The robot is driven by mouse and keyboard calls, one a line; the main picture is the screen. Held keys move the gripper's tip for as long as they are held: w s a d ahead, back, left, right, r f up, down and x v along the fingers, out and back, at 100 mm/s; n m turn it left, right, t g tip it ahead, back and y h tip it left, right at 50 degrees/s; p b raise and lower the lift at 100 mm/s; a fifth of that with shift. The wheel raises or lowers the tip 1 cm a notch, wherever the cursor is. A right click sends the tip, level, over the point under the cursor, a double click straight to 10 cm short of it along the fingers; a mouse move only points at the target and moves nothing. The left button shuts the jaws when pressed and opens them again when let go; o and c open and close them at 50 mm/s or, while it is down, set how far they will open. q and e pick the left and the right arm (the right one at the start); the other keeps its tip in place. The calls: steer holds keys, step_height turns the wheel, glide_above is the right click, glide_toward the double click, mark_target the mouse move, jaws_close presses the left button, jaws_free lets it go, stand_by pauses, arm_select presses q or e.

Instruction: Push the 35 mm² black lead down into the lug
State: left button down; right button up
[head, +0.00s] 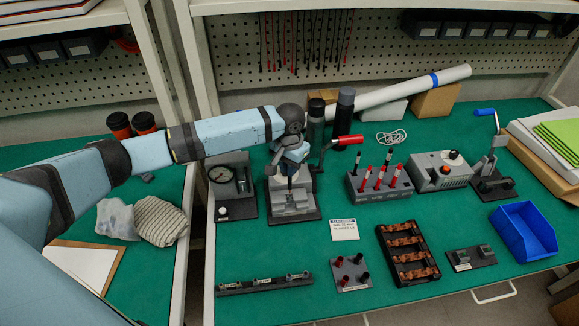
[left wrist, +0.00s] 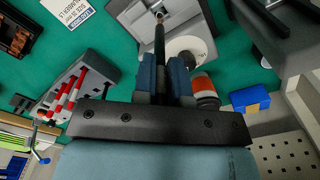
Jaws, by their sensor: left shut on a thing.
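My left gripper (head: 291,172) is over the grey fixture (head: 292,208) on the green table. In the left wrist view the gripper (left wrist: 164,70) is shut on a thin black lead (left wrist: 159,42), which points away from the fingers toward the grey fixture (left wrist: 182,14). The lead's far end meets a small pale, coppery spot at the fixture; whether it is inside a lug or just above it, I cannot tell. The lug itself is too small to make out. My right gripper is not in view.
A red-handled lever (head: 347,140) rises close beside the gripper. A gauge unit (head: 232,180) stands left of the fixture. A rack of red and black leads (head: 379,184) stands to the right, with a white card (head: 344,229) in front. Dark bottles (head: 345,105) stand behind.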

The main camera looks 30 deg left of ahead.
arm_select(q)
steer(key=shift+f, duration=0.1)
stand_by(0.3)
steer(key=shift+p, duration=0.35)
steer(key=shift+s+f, duration=0.1)
steer(key=shift+f, duration=0.15)
steer(key=shift+p, duration=0.3)
steer(key=shift+p, duration=0.55)
steer(key=shift+f, duration=0.25)
steer(key=shift+f, duration=0.4)
steer(key=shift+f+p, duration=0.4)
steer(key=shift+f, duration=0.2)
stand_by(0.7)
